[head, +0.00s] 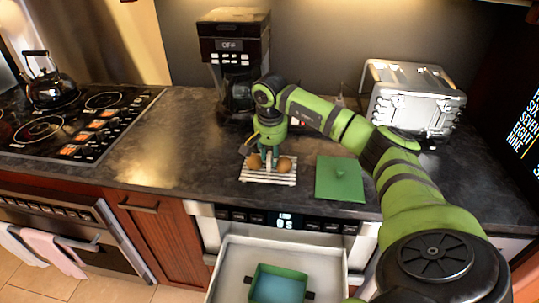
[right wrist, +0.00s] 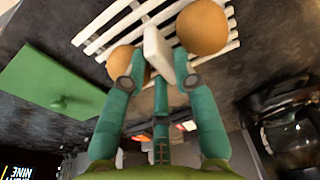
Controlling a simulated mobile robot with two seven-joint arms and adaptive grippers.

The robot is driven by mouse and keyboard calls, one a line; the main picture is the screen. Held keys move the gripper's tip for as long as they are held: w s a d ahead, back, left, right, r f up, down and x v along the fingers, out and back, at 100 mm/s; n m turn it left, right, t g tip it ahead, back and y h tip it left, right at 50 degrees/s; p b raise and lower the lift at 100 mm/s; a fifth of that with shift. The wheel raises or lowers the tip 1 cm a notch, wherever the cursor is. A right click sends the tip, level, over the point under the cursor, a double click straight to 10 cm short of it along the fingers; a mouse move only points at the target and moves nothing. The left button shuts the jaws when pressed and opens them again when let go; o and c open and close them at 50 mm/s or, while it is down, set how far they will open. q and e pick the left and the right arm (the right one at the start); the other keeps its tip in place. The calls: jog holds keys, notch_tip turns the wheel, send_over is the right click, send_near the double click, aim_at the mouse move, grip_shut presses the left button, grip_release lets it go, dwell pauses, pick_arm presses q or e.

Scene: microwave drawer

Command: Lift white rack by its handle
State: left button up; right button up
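The white rack (head: 269,179) is a slatted frame on the dark counter in front of the coffee maker. Its slats also show in the right wrist view (right wrist: 110,22). Two round brown items sit on it, one on each side of its upright white handle (right wrist: 158,52). My right gripper (head: 268,156) is above the rack, pointing down. In the right wrist view its two green fingers (right wrist: 160,62) close in on both sides of the handle and appear to touch it. The rack seems to rest on the counter. My left gripper is not in view.
A green square lid (head: 339,179) with a knob lies right of the rack. An open drawer (head: 282,249) below holds a green container (head: 279,269). A coffee maker (head: 235,50), toaster (head: 413,95) and stovetop with kettle (head: 50,82) stand around. Counter left of the rack is clear.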

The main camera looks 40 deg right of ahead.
jog(key=c, duration=0.6)
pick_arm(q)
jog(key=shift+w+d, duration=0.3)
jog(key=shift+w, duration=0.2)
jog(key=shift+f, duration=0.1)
pick_arm(e)
jog(key=shift+r, duration=0.2)
